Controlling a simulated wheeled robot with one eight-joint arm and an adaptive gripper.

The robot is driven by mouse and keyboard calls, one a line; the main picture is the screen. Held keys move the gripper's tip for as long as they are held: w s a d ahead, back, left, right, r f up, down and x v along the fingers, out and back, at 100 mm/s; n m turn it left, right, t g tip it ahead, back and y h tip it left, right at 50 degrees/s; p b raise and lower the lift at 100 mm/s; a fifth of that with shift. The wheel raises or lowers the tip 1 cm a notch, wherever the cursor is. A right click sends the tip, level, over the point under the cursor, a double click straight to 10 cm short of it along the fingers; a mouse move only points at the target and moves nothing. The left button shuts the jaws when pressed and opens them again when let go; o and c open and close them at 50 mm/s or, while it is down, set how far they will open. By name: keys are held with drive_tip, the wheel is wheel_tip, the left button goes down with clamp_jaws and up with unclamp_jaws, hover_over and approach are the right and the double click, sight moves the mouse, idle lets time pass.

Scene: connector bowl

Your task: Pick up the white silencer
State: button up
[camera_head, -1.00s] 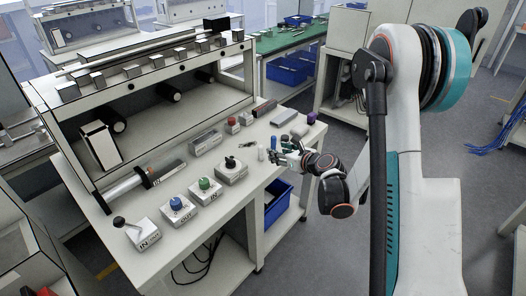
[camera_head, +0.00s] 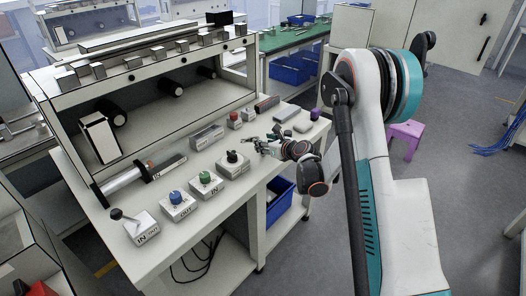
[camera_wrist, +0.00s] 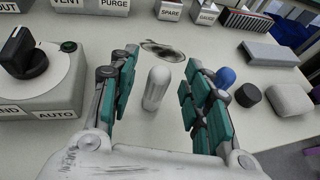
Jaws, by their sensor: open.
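The white silencer (camera_wrist: 156,88) is a small white capsule-shaped piece standing upright on the pale bench top in the wrist view. My gripper (camera_wrist: 161,60) is open, with one teal-padded finger to the left of the silencer and the other to its right. Gaps show on both sides, so neither finger appears to touch it. In the head view my gripper (camera_head: 264,147) is low over the right part of the bench, and I cannot make out the silencer there.
A switch box with a black knob (camera_wrist: 27,58) stands left of my gripper. A blue piece (camera_wrist: 225,76) and a black cap (camera_wrist: 248,95) stand close beside the right finger. A grey box (camera_wrist: 270,54) stands farther right.

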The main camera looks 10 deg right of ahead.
drive_tip(key=shift+x, duration=0.9)
drive_tip(key=shift+s, duration=0.1)
drive_tip(key=c, duration=1)
drive_tip(key=shift+r, duration=0.15)
